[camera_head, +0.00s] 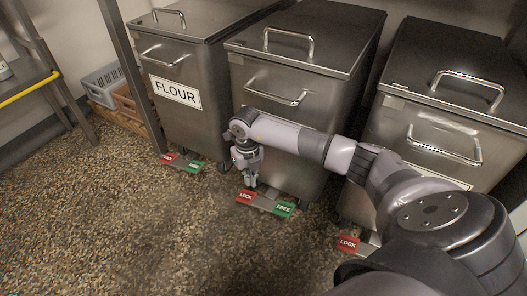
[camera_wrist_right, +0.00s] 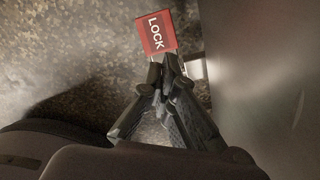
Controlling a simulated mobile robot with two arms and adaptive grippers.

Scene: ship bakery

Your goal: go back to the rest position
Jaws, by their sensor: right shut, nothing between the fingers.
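My right arm reaches in from the lower right of the head view. Its gripper (camera_head: 250,181) points down in front of the middle metal bin (camera_head: 309,160), just above that bin's pedal bar. The fingers are shut with nothing between them; in the right wrist view the fingertips (camera_wrist_right: 167,68) meet next to the red LOCK pedal (camera_wrist_right: 156,33). I cannot tell whether they touch it. In the head view the red LOCK pedal (camera_head: 246,197) and the green FREE pedal (camera_head: 284,208) sit at the foot of the middle bin. My left gripper is not in view.
A FLOUR bin (camera_head: 188,113) stands left and another bin (camera_head: 440,128) right, partly behind my arm. The right bin's LOCK pedal (camera_head: 348,243) shows. Crates (camera_head: 103,86) and a rack with a yellow rail (camera_head: 29,90) stand far left. The speckled floor (camera_head: 120,220) in front is clear.

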